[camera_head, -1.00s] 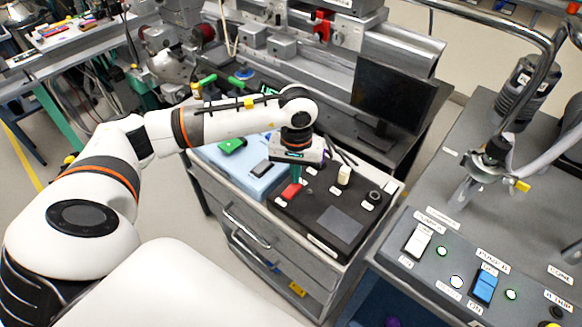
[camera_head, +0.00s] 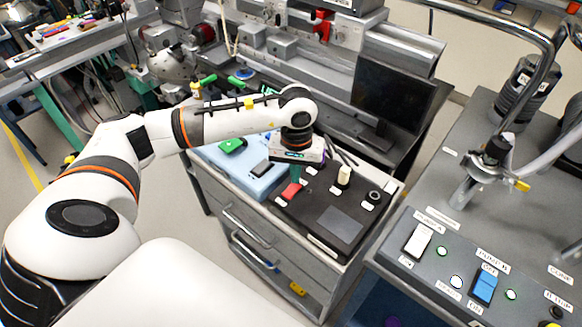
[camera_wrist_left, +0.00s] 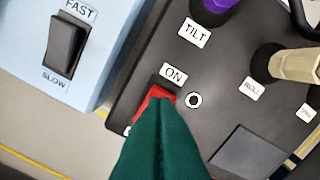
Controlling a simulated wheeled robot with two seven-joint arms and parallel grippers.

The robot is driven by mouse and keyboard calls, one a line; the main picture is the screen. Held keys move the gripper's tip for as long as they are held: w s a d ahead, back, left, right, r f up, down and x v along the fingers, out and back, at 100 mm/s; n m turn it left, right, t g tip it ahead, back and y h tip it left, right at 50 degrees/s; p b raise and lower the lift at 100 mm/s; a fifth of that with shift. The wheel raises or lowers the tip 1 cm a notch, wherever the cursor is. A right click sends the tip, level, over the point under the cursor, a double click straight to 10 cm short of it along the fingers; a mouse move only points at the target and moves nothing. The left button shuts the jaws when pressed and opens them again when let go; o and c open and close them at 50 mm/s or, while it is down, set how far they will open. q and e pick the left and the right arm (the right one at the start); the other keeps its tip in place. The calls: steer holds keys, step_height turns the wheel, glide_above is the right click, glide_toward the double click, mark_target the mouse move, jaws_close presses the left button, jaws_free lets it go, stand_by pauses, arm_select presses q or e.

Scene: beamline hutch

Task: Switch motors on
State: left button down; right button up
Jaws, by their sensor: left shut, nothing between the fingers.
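A red rocker switch (camera_head: 291,190) sits on the dark control box (camera_head: 318,222) on top of the drawer cabinet. In the left wrist view the red switch (camera_wrist_left: 154,98) has an ON label (camera_wrist_left: 174,74) above it; its lower part and the label below are mostly hidden by my fingers. My left gripper (camera_head: 297,178) points down with its teal fingers shut and empty. In the left wrist view the fingertips (camera_wrist_left: 160,108) overlap the red switch; whether they touch it I cannot tell. A small round white-ringed indicator (camera_wrist_left: 194,100) is beside the switch. My right gripper is not in view.
A light blue box (camera_wrist_left: 98,30) with a black FAST/SLOW rocker (camera_wrist_left: 68,42) stands left of the control box. A purple TILT knob (camera_wrist_left: 210,10) and a cream knob (camera_head: 344,175) rise nearby. A monitor (camera_head: 392,92) stands behind; a grey pump console (camera_head: 440,235) is at right.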

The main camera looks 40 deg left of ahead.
mark_target(295, 186)
arm_select(q)
steer(key=shift+f+b, duration=1)
steer(key=shift+f, duration=0.05)
stand_by(0.9)
steer(key=shift+r, duration=0.1)
steer(key=shift+r+p, duration=1.7)
steer(key=shift+r, duration=1.8)
steer(key=shift+s+f, duration=0.1)
steer(key=shift+f, duration=0.05)
